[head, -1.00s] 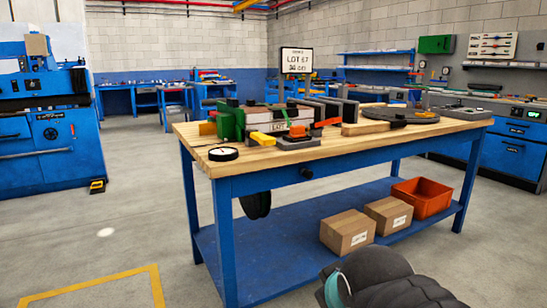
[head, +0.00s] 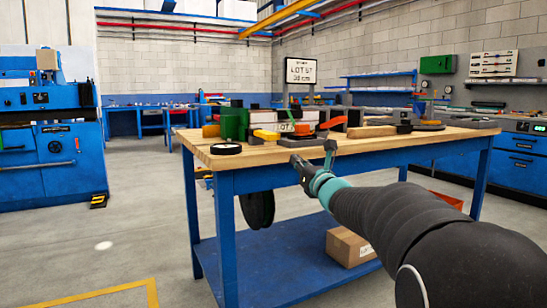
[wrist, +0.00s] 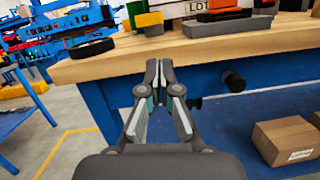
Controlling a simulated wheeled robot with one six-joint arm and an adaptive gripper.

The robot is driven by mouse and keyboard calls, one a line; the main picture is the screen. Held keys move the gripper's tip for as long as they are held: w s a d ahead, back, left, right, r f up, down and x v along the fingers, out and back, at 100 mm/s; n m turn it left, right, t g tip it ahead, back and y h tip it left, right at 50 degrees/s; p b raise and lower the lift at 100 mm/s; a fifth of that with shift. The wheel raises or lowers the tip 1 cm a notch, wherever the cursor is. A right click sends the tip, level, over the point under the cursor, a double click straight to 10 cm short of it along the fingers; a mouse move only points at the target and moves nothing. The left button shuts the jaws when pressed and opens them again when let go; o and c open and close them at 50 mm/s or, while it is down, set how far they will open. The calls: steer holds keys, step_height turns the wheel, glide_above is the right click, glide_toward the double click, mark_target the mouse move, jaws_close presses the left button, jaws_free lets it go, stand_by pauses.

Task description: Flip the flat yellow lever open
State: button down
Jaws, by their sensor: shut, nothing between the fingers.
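The flat yellow lever (head: 266,135) lies low at the front of the fixture on the wooden bench top, left of a raised orange lever (head: 332,123). In the wrist view the yellow lever (wrist: 149,20) shows at the top, beside a dark grey block. My gripper (wrist: 159,68) is shut and empty, with its fingertips together. It is in front of the bench's front edge, apart from the yellow lever. In the head view, my arm comes in from the lower right. The lever's hinge is too small to make out.
The bench top (head: 253,156) has a round black-rimmed gauge (head: 226,148) at its left front corner. A green block (head: 234,124) stands behind the yellow lever. A dark knob (wrist: 234,81) sticks out from the bench's front rail. A cardboard box (head: 348,246) sits on the lower shelf.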

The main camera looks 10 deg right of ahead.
mark_target(264, 134)
steer(key=shift+w+a+f+n+y, duration=0.15)
steer(key=shift+w+n+y, duration=0.2)
steer(key=shift+n+y, duration=0.45)
steer(key=p+x, duration=0.1)
steer(key=x, duration=0.9)
